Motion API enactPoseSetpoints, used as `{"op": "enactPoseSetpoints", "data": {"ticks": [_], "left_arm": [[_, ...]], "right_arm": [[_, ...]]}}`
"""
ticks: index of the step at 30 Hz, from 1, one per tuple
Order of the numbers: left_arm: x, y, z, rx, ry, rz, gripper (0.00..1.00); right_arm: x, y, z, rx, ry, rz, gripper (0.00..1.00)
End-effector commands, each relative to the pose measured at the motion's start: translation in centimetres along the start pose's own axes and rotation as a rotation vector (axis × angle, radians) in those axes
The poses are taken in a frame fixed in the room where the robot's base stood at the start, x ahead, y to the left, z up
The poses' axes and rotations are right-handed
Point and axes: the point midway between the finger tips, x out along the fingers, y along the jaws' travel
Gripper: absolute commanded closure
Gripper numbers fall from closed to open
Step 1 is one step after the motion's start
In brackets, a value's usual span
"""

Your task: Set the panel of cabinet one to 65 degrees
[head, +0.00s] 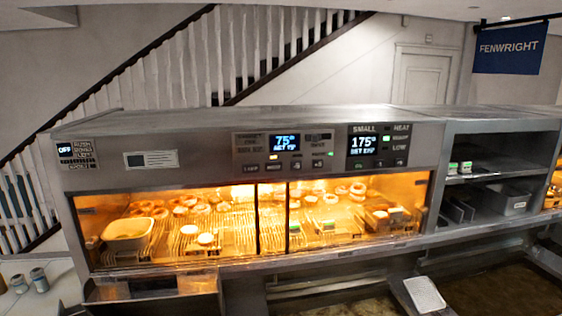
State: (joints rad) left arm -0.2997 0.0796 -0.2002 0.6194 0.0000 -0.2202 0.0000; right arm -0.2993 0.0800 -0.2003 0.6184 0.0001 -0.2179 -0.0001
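A heated steel display cabinet (80,188) with a lit glass front fills the middle of the head view. On its upper face, a control panel (252,148) has a blue-digit display (285,142) reading 75 degrees, with a smaller line that seems to read SET 75. Small buttons (273,167) sit below that display. To its right, a second panel (378,147) marked SMALL shows 175 degrees, with the words HEAT, READY and LOW beside it. I cannot make out which panel is labelled cabinet one. Neither of my grippers is in view.
Inside the cabinet are round food items, wire racks and a pale tub (128,236). A small OFF display (65,150) is at the far left. Open shelves (497,158) stand at the right. Fryer vats (500,290) and a white pad (425,294) are at lower right.

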Motion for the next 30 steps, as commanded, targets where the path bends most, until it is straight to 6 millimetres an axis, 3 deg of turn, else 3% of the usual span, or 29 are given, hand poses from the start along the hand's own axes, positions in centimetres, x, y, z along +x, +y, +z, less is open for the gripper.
{"op": "enactPoseSetpoints", "data": {"ticks": [18, 30], "left_arm": [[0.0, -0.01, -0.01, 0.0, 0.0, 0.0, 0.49], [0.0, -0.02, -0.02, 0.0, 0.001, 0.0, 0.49]], "right_arm": [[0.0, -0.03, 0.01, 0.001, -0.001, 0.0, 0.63], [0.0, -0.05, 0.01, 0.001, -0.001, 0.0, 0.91]]}}
